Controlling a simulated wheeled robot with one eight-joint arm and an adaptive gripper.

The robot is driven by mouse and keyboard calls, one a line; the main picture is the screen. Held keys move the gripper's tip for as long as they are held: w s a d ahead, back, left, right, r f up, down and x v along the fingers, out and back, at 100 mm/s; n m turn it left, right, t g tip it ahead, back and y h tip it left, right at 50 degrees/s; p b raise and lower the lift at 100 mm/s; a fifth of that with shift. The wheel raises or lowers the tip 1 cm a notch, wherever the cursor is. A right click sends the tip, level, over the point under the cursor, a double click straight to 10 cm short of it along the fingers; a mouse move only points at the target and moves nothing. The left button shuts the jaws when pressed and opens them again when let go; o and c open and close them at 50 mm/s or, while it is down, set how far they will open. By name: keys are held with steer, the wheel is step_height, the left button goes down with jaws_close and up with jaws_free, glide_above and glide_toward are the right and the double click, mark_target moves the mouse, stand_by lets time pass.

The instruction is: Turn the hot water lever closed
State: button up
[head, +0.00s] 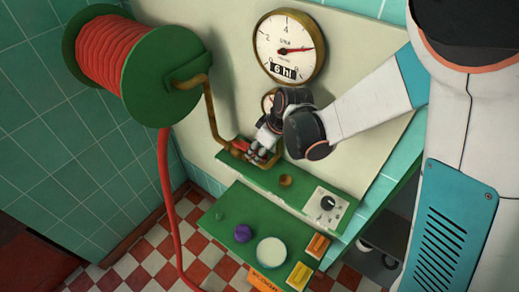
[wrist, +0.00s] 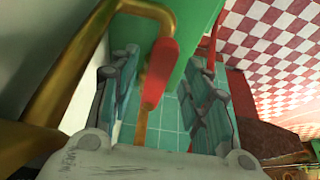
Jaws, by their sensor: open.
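The red lever handle (wrist: 160,72) sits on a brass pipe (wrist: 70,75) in the wrist view. It lies between the two spread fingers of my gripper (wrist: 164,60), with gaps visible on both sides. I cannot tell whether either finger touches it. In the head view, the red handle (head: 240,146) shows small beside my gripper (head: 256,154), above the green shelf at the wall. My wrist and fingers partly hide the lever and the pipe fittings there. No label on the lever is readable.
A large gauge (head: 290,48) is on the wall above my wrist. A green reel with red hose (head: 108,58) is at the upper left, its hose hanging down.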

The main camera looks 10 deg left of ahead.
steer(key=shift+f, duration=0.25)
jaws_close()
steer(key=shift+a, duration=0.1)
